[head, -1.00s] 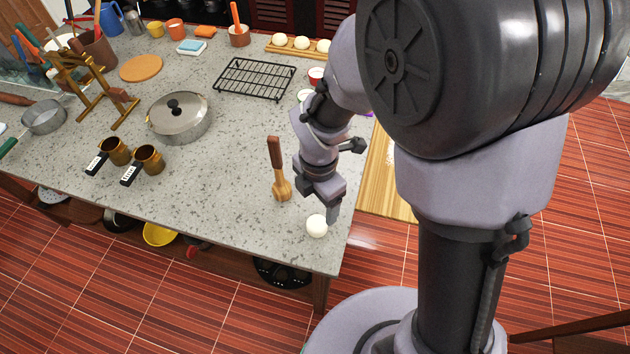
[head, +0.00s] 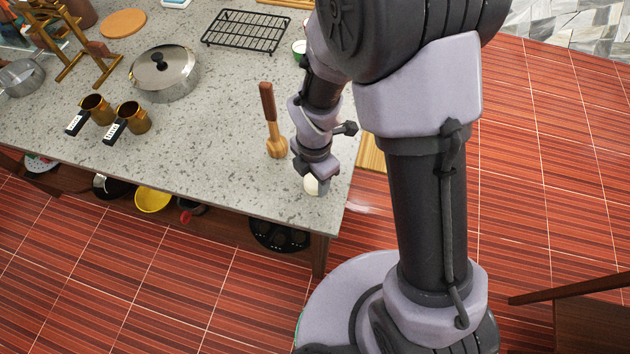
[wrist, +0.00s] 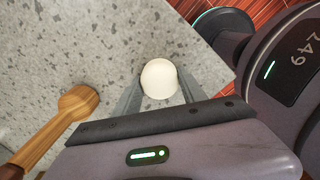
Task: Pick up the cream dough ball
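The cream dough ball (head: 311,185) sits near the front right corner of the stone counter. In the head view my gripper (head: 316,182) is down at the ball and partly hides it. In the wrist view the ball (wrist: 160,78) lies between the two fingers of my gripper (wrist: 160,84), one on each side. The fingers stand apart, about a ball's width or slightly more. Whether they touch it is hard to see. The ball appears to rest on the counter.
A wooden spoon or masher (head: 272,122) lies just left of my gripper. The counter's front edge is close by. A lidded pot (head: 164,75), two copper pots (head: 133,117) and a black wire rack (head: 247,32) stand farther left and back. Grey counter between them is clear.

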